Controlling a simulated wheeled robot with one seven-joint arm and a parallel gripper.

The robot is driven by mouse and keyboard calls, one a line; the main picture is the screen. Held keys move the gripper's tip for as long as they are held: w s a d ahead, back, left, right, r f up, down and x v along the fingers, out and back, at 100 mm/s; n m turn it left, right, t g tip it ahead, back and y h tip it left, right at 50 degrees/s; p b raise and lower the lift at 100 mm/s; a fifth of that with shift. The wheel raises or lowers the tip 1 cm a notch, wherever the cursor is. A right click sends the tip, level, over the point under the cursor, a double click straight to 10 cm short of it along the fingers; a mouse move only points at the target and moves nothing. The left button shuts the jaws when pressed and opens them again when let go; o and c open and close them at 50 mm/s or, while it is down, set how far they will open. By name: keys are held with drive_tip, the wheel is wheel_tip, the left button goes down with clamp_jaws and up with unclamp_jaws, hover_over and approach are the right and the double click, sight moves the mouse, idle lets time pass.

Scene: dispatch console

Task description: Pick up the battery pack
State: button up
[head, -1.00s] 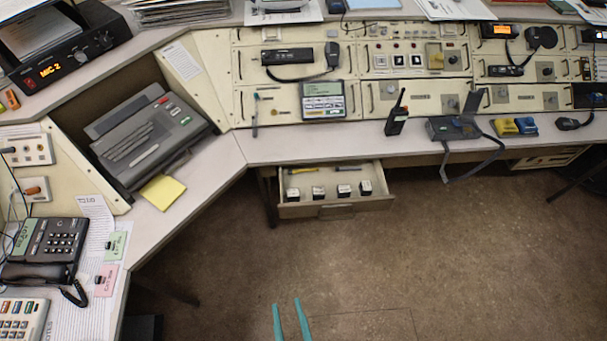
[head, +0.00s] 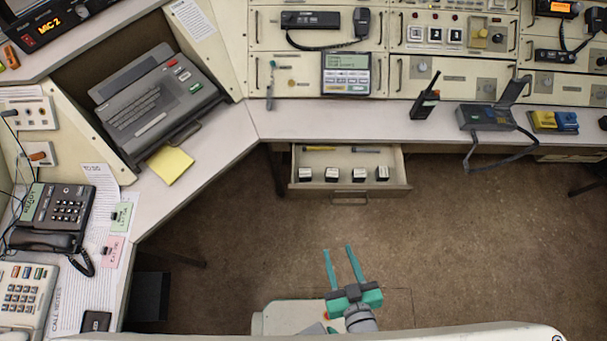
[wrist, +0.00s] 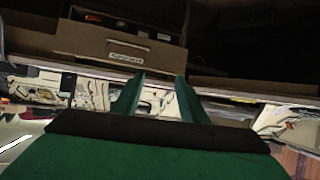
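Nothing in view is clearly labelled as the battery pack. Several small black blocks with pale tops stand in a row in the open drawer (head: 352,198); one is the rightmost block (head: 382,174). A yellow block (head: 543,122) and a blue block (head: 566,122) sit side by side on the right desk; I cannot tell which item is the battery pack. My gripper (head: 338,249) is open and empty over the floor, in front of and below the drawer in the picture. In the wrist view its two green fingers (wrist: 158,84) stand apart, with the drawer front (wrist: 118,51) beyond.
A handheld radio (head: 425,98) stands on the desk above the drawer's right side. A grey device with a raised flap and strap (head: 487,117) is right of it. The left desk holds a phone (head: 50,216) and papers. The brown floor (head: 480,230) is open.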

drive_tip(key=w+d+g, duration=0.1)
drive_tip(key=w, duration=0.5)
drive_tip(key=w+d+g+y, duration=0.1)
drive_tip(key=w, duration=0.6)
drive_tip(key=w+d+f+n+g, duration=0.1)
drive_tip(key=w+d, duration=0.1)
drive_tip(key=w, duration=0.5)
drive_tip(key=shift+w+y, duration=0.2)
drive_tip(key=shift+y, duration=0.1)
drive_tip(key=m+g+h, duration=0.3)
drive_tip(key=g+h, duration=0.1)
drive_tip(key=g, duration=0.5)
approach(305, 174)
wheel_tip(305, 174, down, 8)
drive_tip(key=shift+d+f, duration=0.15)
